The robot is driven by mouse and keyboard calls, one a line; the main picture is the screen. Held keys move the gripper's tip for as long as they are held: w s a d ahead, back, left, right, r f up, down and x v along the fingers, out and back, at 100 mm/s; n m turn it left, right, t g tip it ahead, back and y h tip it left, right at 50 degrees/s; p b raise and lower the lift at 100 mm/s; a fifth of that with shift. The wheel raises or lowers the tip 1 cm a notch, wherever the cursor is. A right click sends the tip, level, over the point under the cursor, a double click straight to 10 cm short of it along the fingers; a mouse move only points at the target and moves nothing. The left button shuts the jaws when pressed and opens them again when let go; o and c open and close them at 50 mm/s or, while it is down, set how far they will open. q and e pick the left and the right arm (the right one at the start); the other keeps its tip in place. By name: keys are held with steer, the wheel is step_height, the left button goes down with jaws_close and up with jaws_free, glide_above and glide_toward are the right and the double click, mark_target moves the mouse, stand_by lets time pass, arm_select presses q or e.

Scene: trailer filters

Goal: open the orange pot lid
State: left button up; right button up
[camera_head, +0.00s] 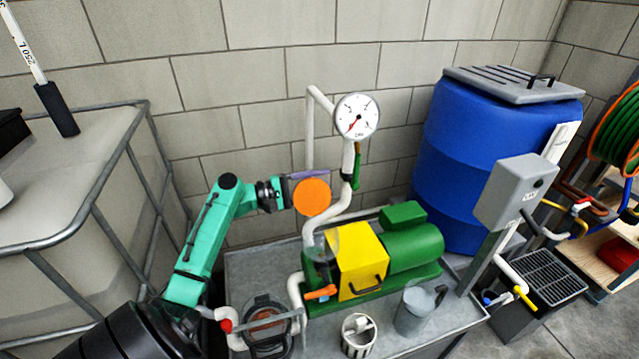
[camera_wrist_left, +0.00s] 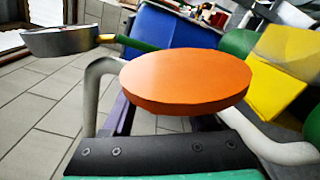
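The orange pot lid (camera_head: 312,197) is a flat round disc, held up in the air at the end of my left gripper (camera_head: 290,188), with its face toward the head camera. In the left wrist view the lid (camera_wrist_left: 187,82) lies across the purple fingers and hides their tips, so the exact grip is covered. The gripper appears shut on the lid. Below it, a clear pot (camera_head: 325,240) stands at the left end of the green and yellow pump (camera_head: 362,262), apart from the lid. My right gripper is not in view.
A white pipe with a pressure gauge (camera_head: 357,116) rises close to the right of the lid. An orange handle (camera_head: 321,292) sits low on the pump. A clear jug (camera_head: 414,308) and a white basket (camera_head: 358,335) stand on the grey bench. A blue barrel (camera_head: 470,150) is behind right.

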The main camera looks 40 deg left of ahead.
arm_select(q)
jaws_close()
steer(key=shift+d+f, duration=0.1)
stand_by(1.2)
